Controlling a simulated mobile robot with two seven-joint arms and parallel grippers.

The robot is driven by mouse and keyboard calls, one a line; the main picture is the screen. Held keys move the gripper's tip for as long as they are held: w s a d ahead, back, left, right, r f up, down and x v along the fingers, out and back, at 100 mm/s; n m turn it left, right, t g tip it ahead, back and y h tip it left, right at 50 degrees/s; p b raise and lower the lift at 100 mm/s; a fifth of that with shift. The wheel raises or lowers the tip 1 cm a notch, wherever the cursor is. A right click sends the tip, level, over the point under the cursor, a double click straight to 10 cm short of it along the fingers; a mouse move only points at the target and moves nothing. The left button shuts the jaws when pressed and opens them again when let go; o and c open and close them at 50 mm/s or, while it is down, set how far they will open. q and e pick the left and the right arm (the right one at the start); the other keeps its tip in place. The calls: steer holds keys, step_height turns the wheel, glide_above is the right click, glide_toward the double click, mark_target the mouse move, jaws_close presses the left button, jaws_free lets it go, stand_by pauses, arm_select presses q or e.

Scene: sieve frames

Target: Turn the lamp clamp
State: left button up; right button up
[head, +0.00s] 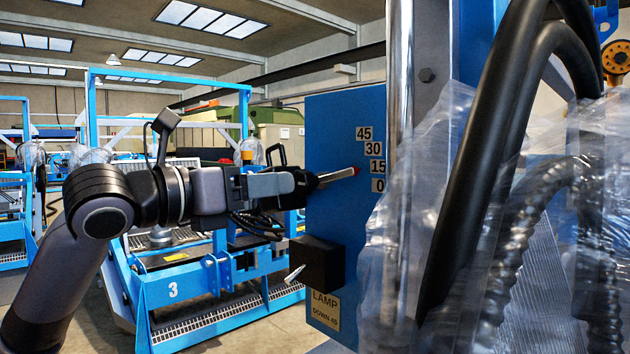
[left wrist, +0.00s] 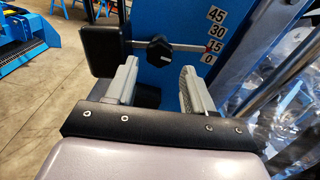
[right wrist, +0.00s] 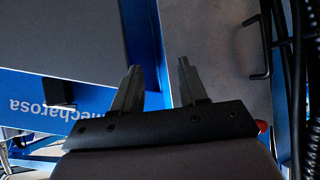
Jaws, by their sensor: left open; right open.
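The lamp clamp shows as a black lobed knob (left wrist: 160,53) on a metal rod in the left wrist view. The rod's red-tipped pointer (head: 340,176) lies near the 15 mark of the scale on the blue panel (head: 340,130). My left gripper (head: 283,184) is at the panel's left edge. In the left wrist view its two open fingers (left wrist: 160,75) stand either side of the knob's line, with the knob just beyond their tips and nothing held. In the head view the arm largely hides the knob. My right gripper (right wrist: 158,75) is open and empty, away from the clamp.
A black box (head: 317,262) sticks out below the clamp, above a LAMP label (head: 325,308). A black block (left wrist: 99,50) sits at the rod's left end. Thick black hoses (head: 485,150) and clear plastic sheeting (head: 425,220) crowd the right side.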

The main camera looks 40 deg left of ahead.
mark_target(298, 182)
arm_select(q)
steer(key=shift+w+r+p, duration=0.15)
steer(key=shift+w+p, duration=0.25)
steer(key=shift+w, duration=0.2)
steer(key=w+p, duration=0.2)
steer(key=w, duration=0.2)
steer(key=shift+w+d, duration=0.2)
steer(key=shift+w+d+p, duration=0.1)
steer(key=shift+w+p, duration=0.3)
steer(key=shift+w, duration=0.1)
arm_select(e)
steer(key=shift+s+r, duration=0.2)
steer(key=shift+r, duration=0.65)
steer(key=shift+s+r, duration=0.15)
steer(key=shift+r, duration=0.65)
arm_select(q)
steer(key=c, duration=0.8)
